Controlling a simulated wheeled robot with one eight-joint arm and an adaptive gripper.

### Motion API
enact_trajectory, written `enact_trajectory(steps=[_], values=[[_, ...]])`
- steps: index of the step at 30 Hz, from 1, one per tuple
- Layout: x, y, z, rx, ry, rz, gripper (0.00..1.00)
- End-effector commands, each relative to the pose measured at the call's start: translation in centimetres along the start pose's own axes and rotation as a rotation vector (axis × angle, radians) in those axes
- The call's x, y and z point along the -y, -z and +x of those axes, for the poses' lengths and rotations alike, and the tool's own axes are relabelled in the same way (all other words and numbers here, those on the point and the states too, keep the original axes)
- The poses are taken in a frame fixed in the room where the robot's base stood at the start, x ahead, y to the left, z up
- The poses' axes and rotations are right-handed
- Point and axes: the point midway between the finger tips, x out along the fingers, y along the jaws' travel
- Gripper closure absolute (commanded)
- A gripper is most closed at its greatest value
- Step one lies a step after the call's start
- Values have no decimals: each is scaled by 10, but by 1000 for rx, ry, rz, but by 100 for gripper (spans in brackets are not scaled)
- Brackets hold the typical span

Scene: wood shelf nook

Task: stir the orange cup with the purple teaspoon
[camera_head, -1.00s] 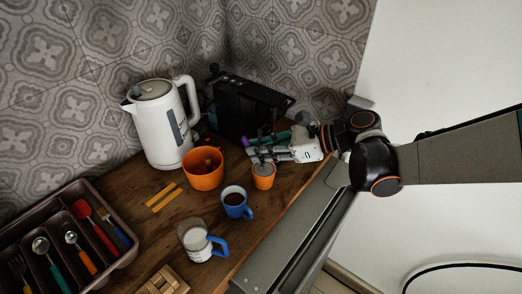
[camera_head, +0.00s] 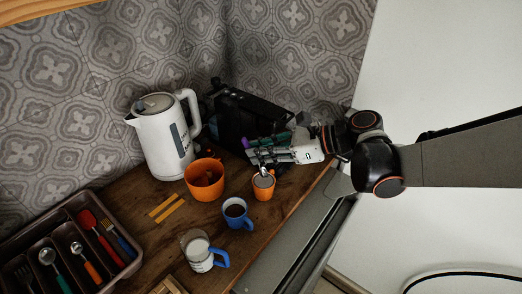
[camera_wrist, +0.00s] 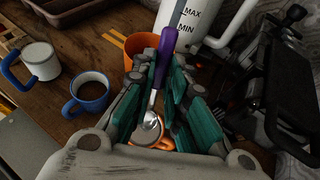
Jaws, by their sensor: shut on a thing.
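The orange cup (camera_head: 264,190) stands upright on the wooden counter near its right edge. My gripper (camera_head: 262,152) is just above and behind it, shut on the purple teaspoon. In the wrist view the teaspoon's purple handle (camera_wrist: 165,52) sticks out past the teal finger pads, away from the palm. Its silver bowl (camera_wrist: 151,121) hangs down over the mouth of the orange cup, whose rim (camera_wrist: 168,143) is partly hidden by the gripper. In the head view the metal end shows at the cup's mouth. I cannot tell how deep it sits.
A larger orange bowl (camera_head: 205,184), a blue mug (camera_head: 236,214) with dark liquid and a white mug (camera_head: 198,254) with a blue handle stand close by. A white kettle (camera_head: 165,140) and a black machine (camera_head: 250,120) are behind. A cutlery tray (camera_head: 72,212) is at left.

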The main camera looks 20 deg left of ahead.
Motion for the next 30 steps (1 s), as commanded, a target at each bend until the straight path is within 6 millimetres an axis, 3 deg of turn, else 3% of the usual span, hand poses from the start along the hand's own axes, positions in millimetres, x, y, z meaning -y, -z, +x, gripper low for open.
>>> enact_trajectory(steps=[10, 24, 30], values=[[0, -4, -2, 0, 0, 0, 100], [1, -42, -18, 0, 0, 0, 100], [1, -47, -20, 0, 0, 0, 100]])
